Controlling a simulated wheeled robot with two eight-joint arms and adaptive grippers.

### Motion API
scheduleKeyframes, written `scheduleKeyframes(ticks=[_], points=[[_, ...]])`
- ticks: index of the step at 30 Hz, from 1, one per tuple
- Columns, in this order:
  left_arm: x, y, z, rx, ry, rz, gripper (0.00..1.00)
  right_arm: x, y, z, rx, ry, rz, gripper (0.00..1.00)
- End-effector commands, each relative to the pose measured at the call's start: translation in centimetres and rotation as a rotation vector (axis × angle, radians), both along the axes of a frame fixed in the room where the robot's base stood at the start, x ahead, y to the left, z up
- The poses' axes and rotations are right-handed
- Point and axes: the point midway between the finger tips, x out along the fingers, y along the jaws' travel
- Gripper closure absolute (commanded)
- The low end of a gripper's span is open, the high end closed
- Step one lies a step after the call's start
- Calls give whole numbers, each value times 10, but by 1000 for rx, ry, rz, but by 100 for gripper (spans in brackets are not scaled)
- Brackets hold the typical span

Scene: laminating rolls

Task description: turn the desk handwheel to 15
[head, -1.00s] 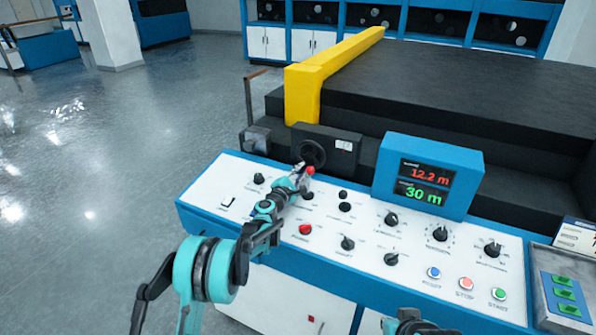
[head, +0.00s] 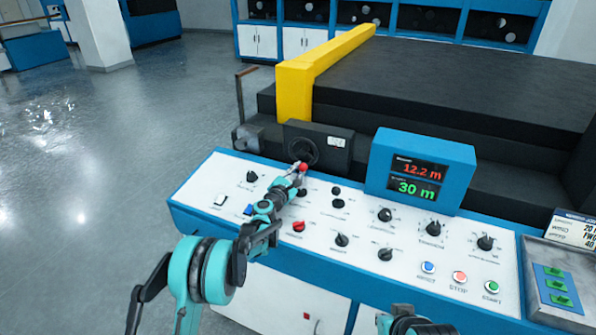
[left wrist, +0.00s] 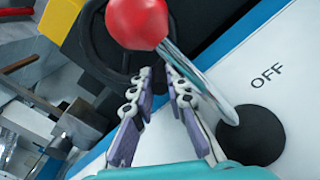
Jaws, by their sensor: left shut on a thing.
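The black handwheel (head: 303,151) sits on the front of a dark box behind the control desk. It also shows in the left wrist view as a dark ring (left wrist: 90,38). My left gripper (head: 299,168) reaches over the desk to the wheel's lower edge. In the left wrist view its purple-grey fingers (left wrist: 157,76) close in at the wheel's rim; the gripped spot is hard to see. A red ball (left wrist: 137,22) on a chrome lever stands close in front and partly hides the wheel. My right gripper (head: 415,326) is only partly in view at the bottom edge.
The white desk panel (head: 262,212) carries several knobs and buttons. A blue display box (head: 418,172) reads 12.2 m in red and 30 m in green. A yellow bar (head: 294,95) rises behind the wheel. A grey tray (head: 540,300) lies at the right.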

Motion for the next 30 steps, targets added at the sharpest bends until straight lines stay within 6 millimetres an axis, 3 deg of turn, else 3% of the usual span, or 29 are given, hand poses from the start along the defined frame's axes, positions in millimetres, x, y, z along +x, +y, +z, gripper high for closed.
scheduleKeyframes(ticks=[4,5,7,19,30], points=[[0,0,0,1,0,0,100,0,0,0,0,0,0,100],[0,0,0,1,0,-1,81,0,0,0,0,0,0,100],[0,0,0,2,-1,0,65,0,0,0,0,0,0,100],[-7,4,0,2,-1,1,65,0,0,0,0,0,0,100],[-75,34,0,2,-1,1,65,0,0,0,0,0,0,100]])
